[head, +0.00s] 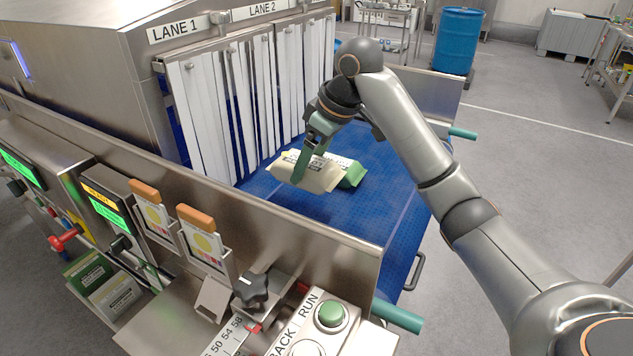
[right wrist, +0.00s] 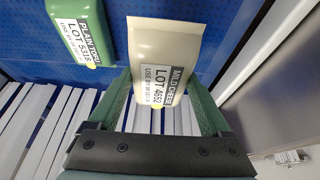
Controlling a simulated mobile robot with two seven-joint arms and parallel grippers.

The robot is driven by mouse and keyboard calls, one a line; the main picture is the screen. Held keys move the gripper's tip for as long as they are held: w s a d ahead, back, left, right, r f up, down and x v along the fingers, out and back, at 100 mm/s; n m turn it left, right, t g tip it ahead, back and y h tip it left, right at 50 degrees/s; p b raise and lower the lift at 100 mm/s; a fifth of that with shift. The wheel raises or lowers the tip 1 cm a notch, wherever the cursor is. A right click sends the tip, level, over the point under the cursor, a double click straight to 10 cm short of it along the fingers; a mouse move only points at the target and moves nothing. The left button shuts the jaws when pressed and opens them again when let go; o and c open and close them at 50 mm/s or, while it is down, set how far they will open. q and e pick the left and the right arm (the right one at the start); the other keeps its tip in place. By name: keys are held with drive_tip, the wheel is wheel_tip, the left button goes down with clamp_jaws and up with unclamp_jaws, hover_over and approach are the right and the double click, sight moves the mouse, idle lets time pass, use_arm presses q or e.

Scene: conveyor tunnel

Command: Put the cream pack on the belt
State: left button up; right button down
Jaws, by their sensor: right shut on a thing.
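The gripper points down over the blue belt (head: 340,215). In the head view the pack hides part of a green pack (head: 353,176) lying on the belt. In the right wrist view the two packs are apart. I cannot tell whether the cream pack touches the belt. My left gripper is out of view.
White strip curtains (head: 205,115) under the LANE 1 and LANE 2 signs hang behind the belt. A metal side wall (head: 300,235) borders the belt's near side. A control box with a green RUN button (head: 331,313) stands in front. Bare belt lies nearer and to the right.

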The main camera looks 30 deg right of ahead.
drive_tip(key=shift+f, duration=3.3)
drive_tip(key=shift+f, duration=0.15)
unclamp_jaws()
drive_tip(key=p+v, duration=0.1)
drive_tip(key=v, duration=1.1)
drive_tip(key=shift+w, duration=0.1)
